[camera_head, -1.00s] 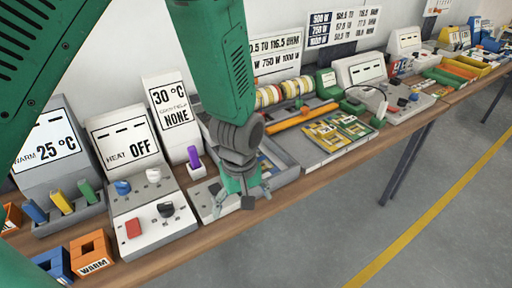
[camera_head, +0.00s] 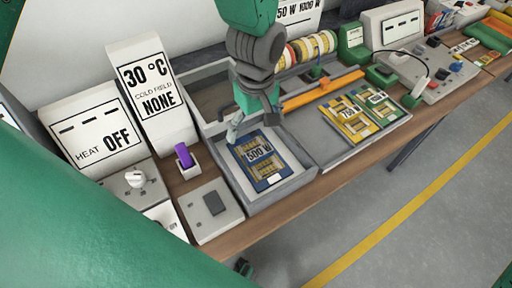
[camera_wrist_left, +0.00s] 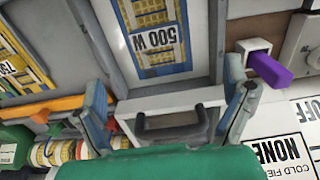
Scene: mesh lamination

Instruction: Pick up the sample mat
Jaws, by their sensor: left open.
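A blue and yellow mat marked 500 W (camera_head: 262,166) lies flat in a grey open-topped box (camera_head: 289,187) on the bench. I take it for the sample mat; it also shows at the top of the left wrist view (camera_wrist_left: 157,42). My left gripper (camera_head: 254,124) hangs over the back part of this box, behind the mat's printed middle. In the left wrist view its two fingers (camera_wrist_left: 168,112) are spread wide, with nothing between them but a dark bow handle (camera_wrist_left: 172,130) beyond. The left gripper hides part of the box's back. My right gripper does not show.
A purple lever (camera_head: 184,156) and a switch panel (camera_head: 210,209) stand close on the left. A cold field display (camera_head: 150,90) rises behind.

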